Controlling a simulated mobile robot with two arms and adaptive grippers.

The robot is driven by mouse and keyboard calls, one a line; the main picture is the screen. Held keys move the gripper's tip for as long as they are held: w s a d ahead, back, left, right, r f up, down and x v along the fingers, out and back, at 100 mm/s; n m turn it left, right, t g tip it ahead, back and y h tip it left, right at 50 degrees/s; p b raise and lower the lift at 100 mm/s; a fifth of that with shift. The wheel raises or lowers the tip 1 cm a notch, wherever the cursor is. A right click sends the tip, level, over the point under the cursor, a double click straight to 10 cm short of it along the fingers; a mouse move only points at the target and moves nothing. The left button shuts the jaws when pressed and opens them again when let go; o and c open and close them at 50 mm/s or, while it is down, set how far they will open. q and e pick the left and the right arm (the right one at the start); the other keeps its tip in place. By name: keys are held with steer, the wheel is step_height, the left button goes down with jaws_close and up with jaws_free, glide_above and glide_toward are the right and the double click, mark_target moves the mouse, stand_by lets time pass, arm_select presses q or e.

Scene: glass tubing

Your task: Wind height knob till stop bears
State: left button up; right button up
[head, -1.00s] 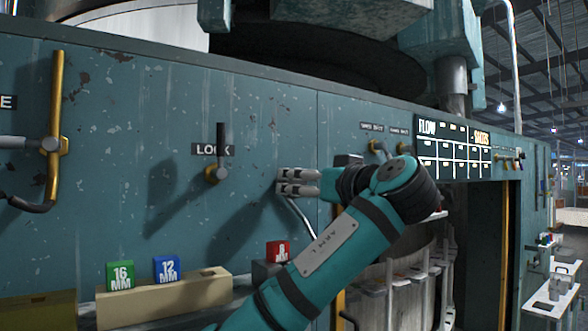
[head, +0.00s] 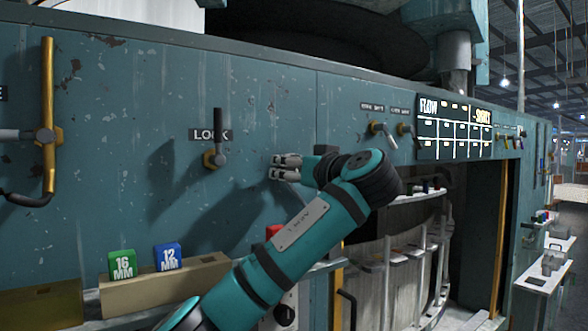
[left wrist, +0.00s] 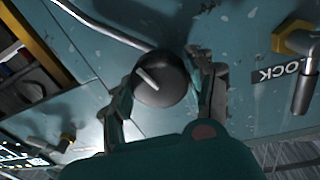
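In the left wrist view a round dark knob (left wrist: 172,92) with a pale bar across its face lies between the two fingers of my left gripper (left wrist: 168,76). The fingers stand apart on either side of it, with a small gap at the right finger; contact on the left cannot be told. In the head view my left gripper (head: 285,167) is at the teal panel (head: 270,110), right of the LOCK lever (head: 217,135); the knob is hidden there. No stop can be made out. My right gripper is not in view.
Green 16 MM (head: 122,265) and blue 12 MM (head: 168,257) blocks stand on a beige holder (head: 165,286) below. A red block (head: 273,231) is mostly behind my arm. A brass handle (head: 47,110) projects at left. Valves (head: 382,130) and a FLOW board (head: 455,128) are at right.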

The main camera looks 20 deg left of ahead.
arm_select(q)
steer(key=c, duration=0.4)
steer(key=shift+o, duration=0.2)
steer(key=m+b, duration=0.1)
steer(key=m, duration=0.1)
steer(key=shift+m, duration=0.4)
steer(key=shift+d+m+b, duration=0.1)
steer(key=shift+m+b, duration=0.4)
steer(key=shift+m, duration=0.6)
steer(key=shift+r+m+g, duration=0.1)
steer(key=shift+m+g, duration=0.2)
steer(key=shift+m, duration=0.9)
steer(key=o, duration=1.2)
steer(key=shift+c, duration=0.2)
